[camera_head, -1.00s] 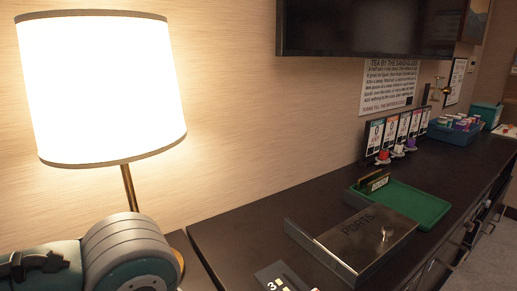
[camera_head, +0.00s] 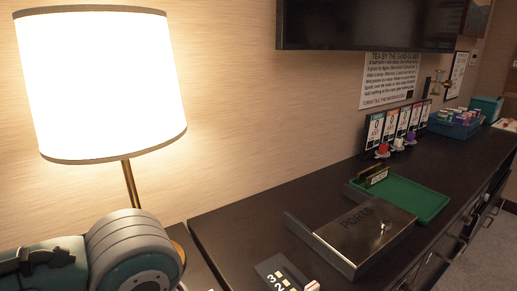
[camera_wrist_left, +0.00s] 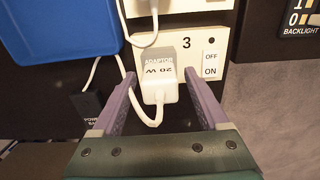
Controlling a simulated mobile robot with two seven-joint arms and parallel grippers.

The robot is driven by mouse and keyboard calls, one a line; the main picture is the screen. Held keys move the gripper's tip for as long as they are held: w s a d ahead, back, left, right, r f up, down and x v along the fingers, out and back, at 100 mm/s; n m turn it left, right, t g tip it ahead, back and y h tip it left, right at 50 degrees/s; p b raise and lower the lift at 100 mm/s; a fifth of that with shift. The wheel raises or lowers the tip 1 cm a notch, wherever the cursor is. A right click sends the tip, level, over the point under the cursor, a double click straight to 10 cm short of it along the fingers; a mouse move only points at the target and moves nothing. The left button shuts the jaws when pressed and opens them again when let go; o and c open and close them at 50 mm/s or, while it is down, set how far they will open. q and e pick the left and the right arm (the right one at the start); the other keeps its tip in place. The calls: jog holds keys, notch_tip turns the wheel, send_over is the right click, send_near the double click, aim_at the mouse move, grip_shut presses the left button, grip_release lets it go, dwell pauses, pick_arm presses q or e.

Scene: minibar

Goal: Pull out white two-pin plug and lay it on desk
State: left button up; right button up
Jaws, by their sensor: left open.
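A white plug with a grey top (camera_wrist_left: 160,88), marked "ADAPTOR 20 W", sits at socket 3 of a white socket panel (camera_wrist_left: 205,45) in the left wrist view. Its pins are hidden. A white cord curves from it along its left side. My left gripper (camera_wrist_left: 160,80) is open, with one purple finger on each side of the plug and gaps showing between. The dark desk (camera_head: 250,235) shows in the head view, with my left arm at lower left. The right gripper is not in view.
A numbered strip (camera_head: 282,274) lies at the desk's near edge. A metal "PORTS" box (camera_head: 350,240) and green tray (camera_head: 415,200) stand beyond it. A lamp (camera_head: 100,85) stands at left. A blue object (camera_wrist_left: 65,25) and black power bank (camera_wrist_left: 88,105) are near the gripper.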

pick_arm(q)
grip_shut()
dwell(0.7)
jog(key=shift+r, duration=0.1)
jog(key=shift+r+p, duration=2.95)
jog(key=shift+p, duration=0.3)
